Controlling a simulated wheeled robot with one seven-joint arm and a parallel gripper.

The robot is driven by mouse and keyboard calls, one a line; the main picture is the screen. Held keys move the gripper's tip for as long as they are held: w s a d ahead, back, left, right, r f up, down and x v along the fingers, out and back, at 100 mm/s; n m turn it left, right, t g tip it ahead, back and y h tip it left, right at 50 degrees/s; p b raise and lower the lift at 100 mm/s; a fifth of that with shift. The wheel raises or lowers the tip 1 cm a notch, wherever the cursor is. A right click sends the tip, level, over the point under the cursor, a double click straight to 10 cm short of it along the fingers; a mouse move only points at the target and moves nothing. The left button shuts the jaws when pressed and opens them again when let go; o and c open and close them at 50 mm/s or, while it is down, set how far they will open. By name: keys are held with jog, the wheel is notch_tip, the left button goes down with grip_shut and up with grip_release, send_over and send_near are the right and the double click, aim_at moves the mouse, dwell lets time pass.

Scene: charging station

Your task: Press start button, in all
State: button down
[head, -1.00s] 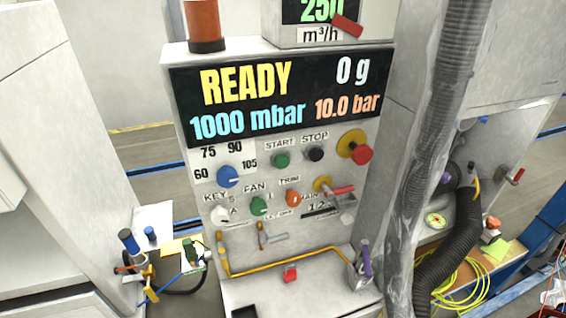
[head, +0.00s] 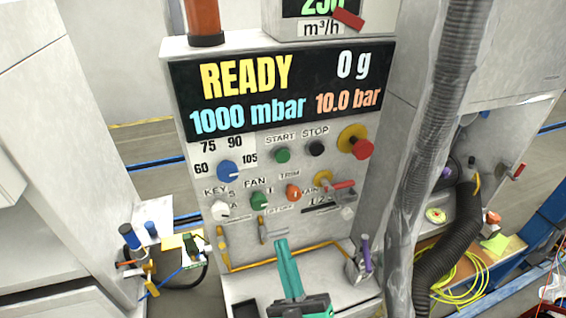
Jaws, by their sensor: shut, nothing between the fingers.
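The green start button (head: 282,155) sits on the white control panel under its START label. The black stop button (head: 316,148) is just right of it. The panel display (head: 277,88) reads READY, 0 g, 1000 mbar and 10.0 bar. My gripper (head: 282,245), with teal fingers, reaches up from the bottom edge. Its fingers are together and empty. The fingertips appear well below the start button in the picture, apart from it.
A red emergency knob (head: 362,148) is right of the stop button. A blue dial (head: 228,171), green fan knob (head: 259,201) and orange trim knob (head: 293,192) sit below. A yellow rail (head: 300,254) and grey hose (head: 428,160) are nearby.

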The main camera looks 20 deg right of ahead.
jog(key=w+d+r+n+y, duration=0.4)
jog(key=w+d+r+n, duration=0.1)
jog(key=r, duration=0.5)
jog(key=shift+d+n+y, duration=0.4)
jog(key=shift+d+n, duration=0.15)
jog(key=shift+n, duration=0.25)
send_near(282, 152)
jog(key=shift+s+r+x, duration=0.1)
jog(key=shift+s+x, duration=0.05)
jog(key=shift+x, duration=0.6)
jog(key=shift+s+r+x, duration=0.1)
jog(key=shift+r+x, duration=0.05)
jog(key=shift+x, duration=0.6)
jog(key=shift+s+r+x, duration=0.1)
jog(key=shift+s+x, duration=0.05)
jog(key=shift+x, duration=0.65)
jog(key=shift+w+a, duration=0.1)
jog(key=shift+a, duration=0.05)
jog(key=shift+w, duration=0.3)
jog(key=shift+w, duration=0.45)
jog(key=shift+s, duration=0.1)
dwell(0.5)
jog(key=shift+s, duration=0.8)
